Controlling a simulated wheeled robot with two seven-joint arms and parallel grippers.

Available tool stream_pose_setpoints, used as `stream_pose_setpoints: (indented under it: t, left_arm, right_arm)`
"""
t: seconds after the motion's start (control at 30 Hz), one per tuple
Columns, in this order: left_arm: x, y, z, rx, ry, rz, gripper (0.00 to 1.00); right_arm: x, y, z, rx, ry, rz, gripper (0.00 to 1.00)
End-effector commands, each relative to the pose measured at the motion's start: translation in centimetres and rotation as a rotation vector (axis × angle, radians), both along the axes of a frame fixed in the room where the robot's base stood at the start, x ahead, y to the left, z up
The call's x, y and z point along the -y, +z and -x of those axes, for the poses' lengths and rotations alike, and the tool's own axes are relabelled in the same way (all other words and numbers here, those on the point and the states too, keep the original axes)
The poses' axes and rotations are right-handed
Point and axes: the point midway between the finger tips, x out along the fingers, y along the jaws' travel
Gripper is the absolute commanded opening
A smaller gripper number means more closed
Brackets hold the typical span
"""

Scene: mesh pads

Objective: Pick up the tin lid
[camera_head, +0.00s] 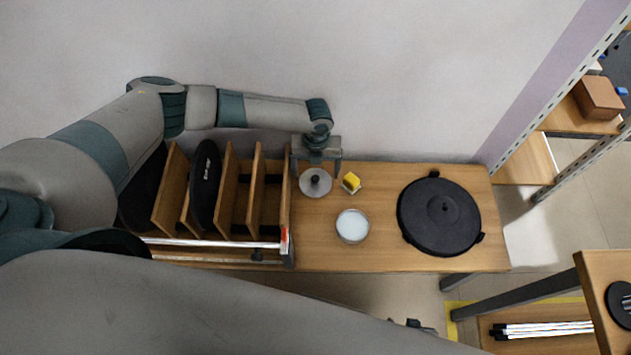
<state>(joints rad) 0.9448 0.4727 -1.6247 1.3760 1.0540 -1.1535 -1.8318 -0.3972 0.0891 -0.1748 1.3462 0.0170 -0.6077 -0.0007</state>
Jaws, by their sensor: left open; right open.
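The tin lid (308,188) is a round grey disc with a dark knob, lying on the wooden table near its back edge. An open round tin (352,226) with whitish contents stands to its right and nearer the front. My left gripper (316,169) points down above the lid's back side, its two fingers apart on either side of the knob. The fingers are open and hold nothing. Whether they touch the lid or table cannot be told. My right gripper cannot be made out; a large arm link of mine fills the bottom left.
A small yellow block (351,181) sits just right of the lid. A large black round plate (440,214) lies at the table's right. A wooden divided rack (228,190) holding black discs stands at left. The table (393,256) is bare between tin and plate.

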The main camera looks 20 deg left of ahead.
Motion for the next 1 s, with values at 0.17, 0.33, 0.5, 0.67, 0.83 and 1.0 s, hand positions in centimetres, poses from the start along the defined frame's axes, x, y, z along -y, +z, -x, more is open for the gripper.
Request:
stream_pose_setpoints:
  t: [0.17, 0.33, 0.5, 0.67, 0.83, 1.0]
  left_arm:
    - [0.0, -0.6, 0.0, -0.001, 0.002, -0.001, 0.83]
    - [-0.2, -2.4, -0.1, -0.002, 0.001, -0.003, 0.83]
    - [-0.2, -4.3, -0.2, 0.000, 0.001, -0.001, 0.83]
    - [-0.2, -5.2, -0.2, 0.000, 0.001, -0.001, 0.83]
    - [-0.2, -5.2, -0.2, 0.000, 0.001, 0.000, 0.83]
    - [-0.2, -5.2, -0.2, 0.000, 0.001, -0.001, 0.83]
  right_arm:
    - [-0.1, 0.1, -0.1, 0.003, -0.001, -0.002, 0.46]
    - [-0.2, 0.4, -0.4, 0.021, -0.001, -0.005, 0.46]
    - [-0.3, 0.0, -0.2, 0.022, 0.002, -0.006, 0.46]
    - [-0.3, -0.1, -0.1, 0.020, 0.002, -0.006, 0.46]
    - [-0.3, 0.1, -0.2, 0.023, 0.003, -0.007, 0.46]
    - [-0.4, 0.2, -0.3, 0.024, 0.003, -0.007, 0.46]
